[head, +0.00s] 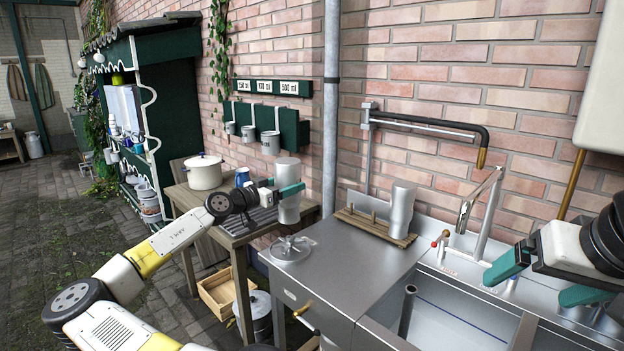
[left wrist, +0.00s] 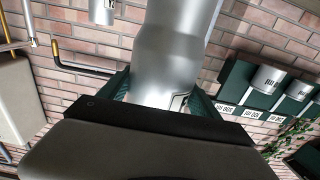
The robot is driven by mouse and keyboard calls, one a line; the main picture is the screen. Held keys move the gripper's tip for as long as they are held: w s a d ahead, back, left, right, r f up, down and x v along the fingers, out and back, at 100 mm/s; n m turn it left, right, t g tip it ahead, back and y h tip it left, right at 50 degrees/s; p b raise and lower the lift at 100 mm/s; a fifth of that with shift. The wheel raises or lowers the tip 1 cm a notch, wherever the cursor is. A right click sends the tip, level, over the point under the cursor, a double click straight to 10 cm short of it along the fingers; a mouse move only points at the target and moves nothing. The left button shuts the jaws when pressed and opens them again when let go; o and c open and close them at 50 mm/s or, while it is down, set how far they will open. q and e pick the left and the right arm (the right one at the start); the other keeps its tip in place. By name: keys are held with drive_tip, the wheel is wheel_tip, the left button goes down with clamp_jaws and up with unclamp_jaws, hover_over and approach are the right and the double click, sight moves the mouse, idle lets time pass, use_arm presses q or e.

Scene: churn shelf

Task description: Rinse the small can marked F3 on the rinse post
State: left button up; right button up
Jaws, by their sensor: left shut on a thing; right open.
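My left gripper (head: 287,194) is shut on a silvery metal can (head: 288,212), which it holds roughly upright in line above a round metal fitting with a star-shaped top (head: 290,247), likely the rinse post. In the head view the can looks clear of the fitting. In the left wrist view the can (left wrist: 168,60) fills the middle between the green fingers; no mark on it can be read, and I cannot tell which end is its mouth. A second metal can (head: 402,208) stands on a wooden rack. My right gripper (head: 545,280) is open and empty over the sink.
The steel sink (head: 450,300) with a tap (head: 480,205) is at the right. A wooden table (head: 225,222) holds a white pot (head: 204,172) and a blue mug (head: 242,177). Several measuring cups hang on a green board (head: 290,127). A wooden crate (head: 218,294) is below the table.

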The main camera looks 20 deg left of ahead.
sight(282, 216)
use_arm(q)
drive_tip(key=shift+f, duration=4.45)
drive_tip(key=shift+f, duration=0.75)
idle(1.0)
wheel_tip(282, 216, up, 7)
drive_tip(key=shift+r, duration=0.15)
idle(1.0)
idle(0.3)
